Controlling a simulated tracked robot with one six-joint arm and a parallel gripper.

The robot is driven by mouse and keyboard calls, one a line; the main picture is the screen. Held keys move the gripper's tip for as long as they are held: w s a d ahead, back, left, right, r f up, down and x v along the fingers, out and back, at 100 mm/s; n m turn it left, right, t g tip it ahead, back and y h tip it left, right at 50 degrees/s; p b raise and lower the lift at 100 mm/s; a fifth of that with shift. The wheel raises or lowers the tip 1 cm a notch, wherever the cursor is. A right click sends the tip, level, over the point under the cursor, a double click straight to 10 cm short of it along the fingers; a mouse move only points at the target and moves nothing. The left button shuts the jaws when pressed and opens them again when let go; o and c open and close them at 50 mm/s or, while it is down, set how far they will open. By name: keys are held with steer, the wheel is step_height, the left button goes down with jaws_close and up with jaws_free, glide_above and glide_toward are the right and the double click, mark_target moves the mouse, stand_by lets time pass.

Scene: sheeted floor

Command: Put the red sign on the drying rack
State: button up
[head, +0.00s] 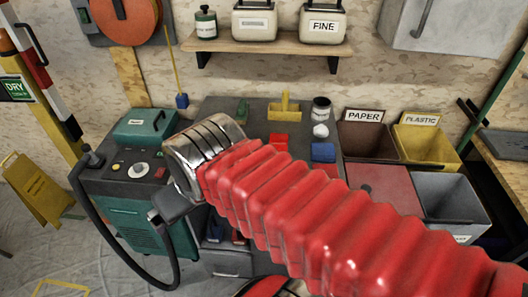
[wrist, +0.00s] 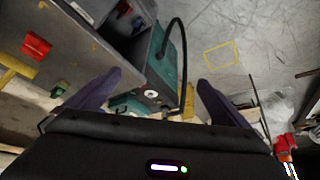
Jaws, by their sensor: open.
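My gripper (wrist: 159,80) is open, its two dark purple fingers spread wide with nothing between them. In the head view my red ribbed arm crosses the workbench, and only a dark part of the gripper (head: 174,204) shows below the metal wrist. A green label reading DRY (head: 15,90) hangs at the left edge beside a yellow post; I cannot tell whether it belongs to the drying rack. I cannot make out a red sign for certain in either view. A small red-orange thing (wrist: 285,146) at the right of the wrist view is unclear.
A teal machine (head: 135,225) with a black hose stands at the left of the workbench. A yellow floor sign (head: 38,190) stands further left. Bins marked PAPER (head: 364,140) and PLASTIC (head: 425,140) are at the right. A shelf (head: 265,43) hangs above. Sheeted floor at left looks mostly clear.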

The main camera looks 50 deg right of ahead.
steer(key=w+d+f+m+g+y, duration=0.1)
steer(key=d+f+m, duration=0.35)
steer(key=d, duration=0.85)
steer(key=w+d+f+m+g, duration=0.1)
steer(key=w+d+m, duration=0.1)
steer(key=d+m, duration=0.9)
steer(key=w+d+f+m+g+y, duration=0.15)
steer(key=d+m, duration=0.25)
steer(key=d, duration=1.2)
steer(key=w+d+r+m+t, duration=0.1)
steer(key=w+d+r+m, duration=0.1)
steer(key=d+m, duration=0.3)
steer(key=shift+w+r+m, duration=0.2)
steer(key=shift+r+m, duration=0.35)
steer(key=shift+m, duration=1.2)
steer(key=shift+t+y, duration=0.25)
glide_toward(278, 145)
steer(key=shift+w+d+f, duration=0.1)
steer(key=shift+w+f, duration=0.1)
steer(key=shift+f, duration=0.45)
steer(key=shift+w+d+f, duration=0.1)
steer(key=shift+w+f, duration=0.15)
steer(key=shift+f, duration=0.35)
